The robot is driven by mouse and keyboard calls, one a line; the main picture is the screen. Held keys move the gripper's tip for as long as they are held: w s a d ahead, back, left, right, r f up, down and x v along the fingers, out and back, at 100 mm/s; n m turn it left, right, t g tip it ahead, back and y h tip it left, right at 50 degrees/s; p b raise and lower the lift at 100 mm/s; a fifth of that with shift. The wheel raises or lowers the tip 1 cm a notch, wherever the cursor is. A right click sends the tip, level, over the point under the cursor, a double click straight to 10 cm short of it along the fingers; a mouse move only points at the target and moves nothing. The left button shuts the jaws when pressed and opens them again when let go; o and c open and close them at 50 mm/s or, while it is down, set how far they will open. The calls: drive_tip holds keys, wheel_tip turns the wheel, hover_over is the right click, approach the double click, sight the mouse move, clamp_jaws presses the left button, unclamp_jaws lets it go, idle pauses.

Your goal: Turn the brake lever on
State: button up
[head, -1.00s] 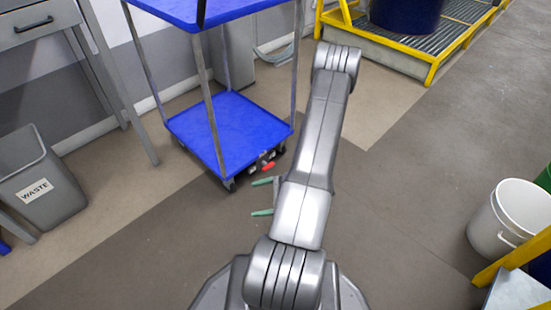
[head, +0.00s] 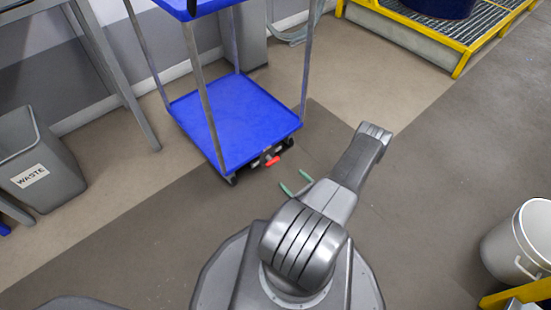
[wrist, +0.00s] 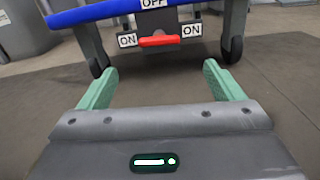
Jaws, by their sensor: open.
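The red brake lever (wrist: 159,41) sits low on the end of the blue trolley, between two labels reading ON, with an OFF label above it. It lies roughly level across the wrist view. In the head view the lever (head: 272,161) shows at the near right bottom edge of the trolley (head: 235,120). My gripper (head: 294,182) has green fingers and is near the floor, just short of the lever. In the wrist view my gripper (wrist: 158,83) is open and empty, its fingers either side of the lever's line and apart from it.
Black caster wheels (wrist: 232,50) flank the lever under the trolley. A grey waste bin (head: 40,165) stands at left, a white bucket (head: 520,245) at right. A yellow-edged grated platform (head: 440,30) is at the back right. The floor right of the trolley is clear.

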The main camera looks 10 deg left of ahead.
sight(274, 163)
drive_tip(key=b+x, duration=0.3)
drive_tip(key=x, duration=1)
drive_tip(key=shift+w+a, duration=0.1)
drive_tip(key=shift+a, duration=0.1)
drive_tip(key=c, duration=1)
